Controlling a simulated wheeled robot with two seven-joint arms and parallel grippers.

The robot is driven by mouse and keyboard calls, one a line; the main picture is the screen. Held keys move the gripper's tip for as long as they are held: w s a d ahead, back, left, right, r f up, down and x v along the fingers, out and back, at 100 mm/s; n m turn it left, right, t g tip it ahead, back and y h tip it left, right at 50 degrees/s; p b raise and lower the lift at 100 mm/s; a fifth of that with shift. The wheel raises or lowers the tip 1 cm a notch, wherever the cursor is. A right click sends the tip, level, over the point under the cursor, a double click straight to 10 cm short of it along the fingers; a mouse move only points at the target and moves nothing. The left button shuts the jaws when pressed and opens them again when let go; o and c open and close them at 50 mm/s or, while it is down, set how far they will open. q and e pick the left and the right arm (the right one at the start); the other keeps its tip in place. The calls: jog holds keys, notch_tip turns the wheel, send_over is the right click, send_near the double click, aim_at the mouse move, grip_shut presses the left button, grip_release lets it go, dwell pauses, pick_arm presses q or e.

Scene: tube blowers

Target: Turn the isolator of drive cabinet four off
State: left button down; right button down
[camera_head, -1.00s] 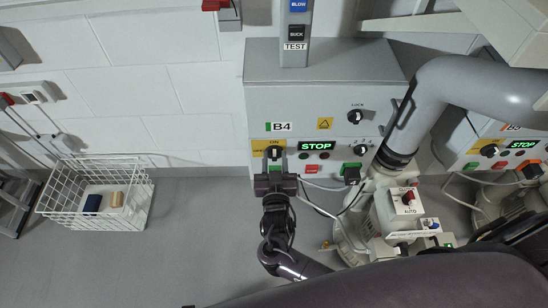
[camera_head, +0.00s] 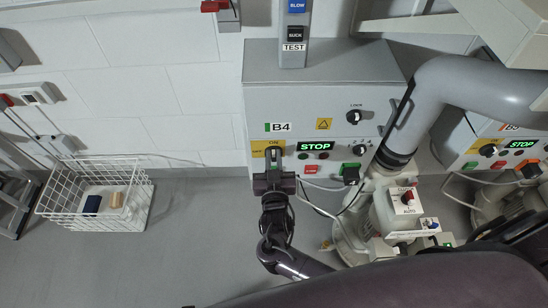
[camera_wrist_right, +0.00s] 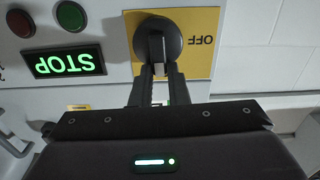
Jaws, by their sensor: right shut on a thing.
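The drive cabinet marked B4 (camera_head: 345,100) is a grey box on the wall. Its isolator is a round black knob (camera_wrist_right: 157,36) on a yellow plate (camera_wrist_right: 202,58), at the cabinet's lower left in the head view. The wrist view is upside down and shows OFF beside the knob; ON shows above it in the head view. My right gripper (camera_head: 274,160) is at the knob, and its fingers (camera_wrist_right: 157,68) are shut on the knob's upright handle in the wrist view. The gripper hides part of the plate. My left gripper is not in view.
A green STOP display (camera_head: 316,147) and small buttons sit just right of the isolator. Cables and a blower with a large grey pipe (camera_head: 480,85) stand to the right. A white wire basket (camera_head: 65,190) stands on the floor at left. The floor between is clear.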

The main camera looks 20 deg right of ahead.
aim_at(265, 155)
jog(key=n, duration=0.1)
jog(key=n+p, duration=0.1)
jog(key=shift+a+n, duration=0.3)
jog(key=shift+n, duration=0.1)
jog(key=n, duration=0.1)
jog(key=n+p, duration=0.1)
jog(key=shift+w+a+f+n, duration=0.15)
jog(key=shift+a+n, duration=0.1)
jog(key=shift+n, duration=0.15)
jog(key=n, duration=0.3)
jog(key=a+f+n+p, duration=0.1)
jog(key=n, duration=0.3)
jog(key=f+n+p, duration=0.1)
jog(key=n, duration=0.2)
jog(key=shift+w+a+n, duration=0.15)
jog(key=shift+n, duration=0.25)
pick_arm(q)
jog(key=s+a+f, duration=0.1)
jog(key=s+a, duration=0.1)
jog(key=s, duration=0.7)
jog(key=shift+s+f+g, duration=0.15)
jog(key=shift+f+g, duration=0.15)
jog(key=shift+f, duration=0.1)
pick_arm(e)
jog(key=shift+f+n, duration=0.2)
jog(key=shift+n, duration=0.5)
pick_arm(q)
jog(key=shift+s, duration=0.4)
